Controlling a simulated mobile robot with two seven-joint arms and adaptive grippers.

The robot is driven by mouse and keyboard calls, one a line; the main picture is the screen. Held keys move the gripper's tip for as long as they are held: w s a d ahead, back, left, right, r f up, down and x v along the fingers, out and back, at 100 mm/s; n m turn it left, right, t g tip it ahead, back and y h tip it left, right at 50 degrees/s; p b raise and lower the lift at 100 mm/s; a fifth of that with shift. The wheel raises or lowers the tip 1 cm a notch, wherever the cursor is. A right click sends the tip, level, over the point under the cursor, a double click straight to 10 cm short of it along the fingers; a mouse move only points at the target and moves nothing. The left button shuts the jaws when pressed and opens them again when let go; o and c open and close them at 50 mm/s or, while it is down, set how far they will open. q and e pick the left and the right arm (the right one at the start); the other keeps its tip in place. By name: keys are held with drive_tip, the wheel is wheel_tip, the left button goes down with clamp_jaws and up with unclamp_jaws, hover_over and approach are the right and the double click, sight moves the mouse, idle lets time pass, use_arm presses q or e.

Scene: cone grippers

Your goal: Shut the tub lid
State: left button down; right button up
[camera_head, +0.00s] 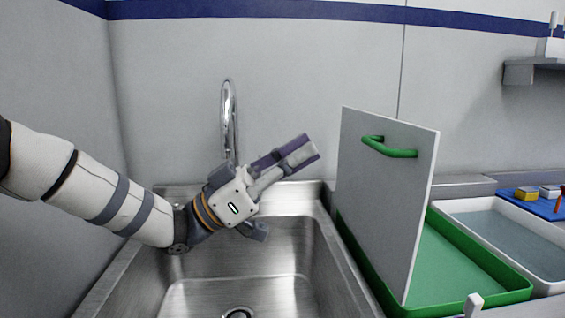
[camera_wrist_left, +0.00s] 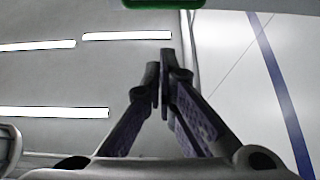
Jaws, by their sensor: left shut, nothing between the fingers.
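The tub (camera_head: 480,272) is green and shallow, at the right of the sink in the head view. Its lid (camera_head: 382,190) is a grey panel standing nearly upright at the tub's left side, with a green handle (camera_head: 390,148) near its top. The tub's inside is open to view on the right. My left gripper (camera_head: 308,148) is shut and empty, above the sink and left of the lid, apart from it. Its shut fingers show in the left wrist view (camera_wrist_left: 160,75), with a green piece (camera_wrist_left: 165,3) at the top edge.
A steel sink (camera_head: 175,290) with a tall tap (camera_head: 229,120) lies under my left arm. A white-rimmed basin (camera_head: 510,235) stands right of the tub, and a blue tray (camera_head: 540,207) with small items is beyond it. A wall closes off the back.

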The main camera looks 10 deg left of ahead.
use_arm(q)
drive_tip(key=w+d+r, duration=0.1)
drive_tip(key=w+d, duration=0.1)
drive_tip(key=d, duration=0.4)
drive_tip(key=shift+w+d, duration=0.15)
drive_tip(key=shift+d, duration=0.25)
use_arm(e)
drive_tip(key=shift+w+r, duration=0.1)
drive_tip(key=shift+w, duration=0.1)
use_arm(q)
drive_tip(key=shift+w, duration=0.1)
